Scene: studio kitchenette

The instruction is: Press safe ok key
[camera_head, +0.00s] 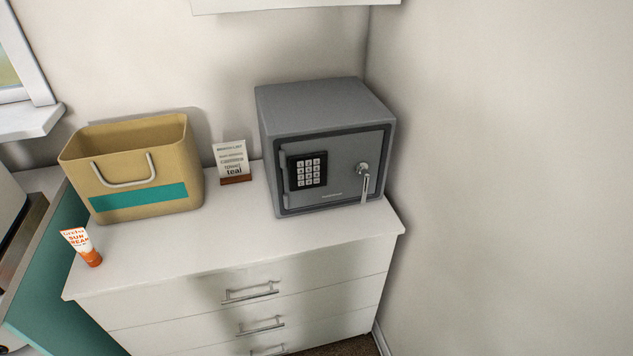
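A grey safe (325,145) stands on the right end of a white chest of drawers, near the wall corner. Its door faces me and looks shut. A black keypad (307,171) with several pale keys is on the left part of the door. The separate key labels are too small to read, so I cannot tell which one is the ok key. A silver knob with a lever handle (364,180) is to the right of the keypad. Neither of my grippers is in view.
A tan bag (130,168) with a teal stripe, a small card on a wooden stand (231,163) and an orange-white sunscreen tube (81,246) stand on the white drawer chest (230,246). The top in front of the safe is clear. A wall (510,180) rises close on the right.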

